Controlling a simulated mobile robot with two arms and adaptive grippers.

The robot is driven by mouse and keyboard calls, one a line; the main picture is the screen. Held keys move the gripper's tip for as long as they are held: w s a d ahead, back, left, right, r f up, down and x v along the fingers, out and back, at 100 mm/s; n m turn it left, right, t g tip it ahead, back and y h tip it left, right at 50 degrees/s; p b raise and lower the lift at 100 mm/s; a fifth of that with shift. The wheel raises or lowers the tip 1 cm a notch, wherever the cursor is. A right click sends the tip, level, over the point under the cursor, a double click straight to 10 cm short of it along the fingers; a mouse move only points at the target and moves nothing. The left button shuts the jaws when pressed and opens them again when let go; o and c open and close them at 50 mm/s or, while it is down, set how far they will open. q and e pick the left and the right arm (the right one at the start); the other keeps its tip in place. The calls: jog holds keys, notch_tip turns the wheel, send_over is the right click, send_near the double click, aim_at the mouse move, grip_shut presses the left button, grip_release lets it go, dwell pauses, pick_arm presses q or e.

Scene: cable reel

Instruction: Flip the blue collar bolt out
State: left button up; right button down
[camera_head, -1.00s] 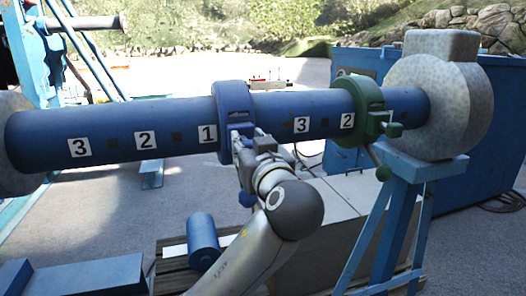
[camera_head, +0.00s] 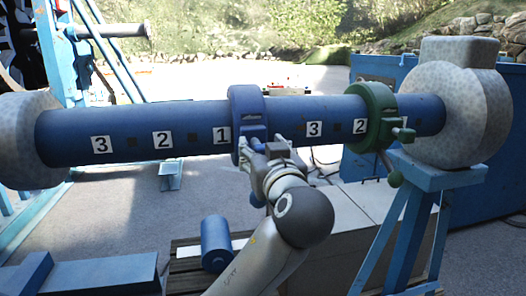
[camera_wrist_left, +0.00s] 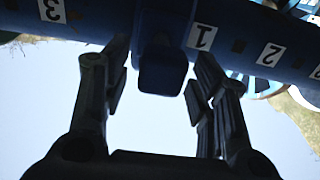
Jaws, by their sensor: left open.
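The blue collar (camera_head: 245,108) sits around a long blue tube (camera_head: 185,115), just right of the number 1 label. My left gripper (camera_head: 263,146) is at the collar's lower front side, open. In the left wrist view, a dark blue block (camera_wrist_left: 162,70) on the collar lies between the spread fingers of my left gripper (camera_wrist_left: 160,85), with gaps on both sides. My right gripper is not in view.
A green collar (camera_head: 371,115) with a hanging knob (camera_head: 395,179) sits farther right on the tube. Grey speckled end blocks (camera_head: 458,105) hold the tube, and a blue trestle (camera_head: 425,215) stands at right.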

pick_arm(q)
jog(key=v, duration=0.7)
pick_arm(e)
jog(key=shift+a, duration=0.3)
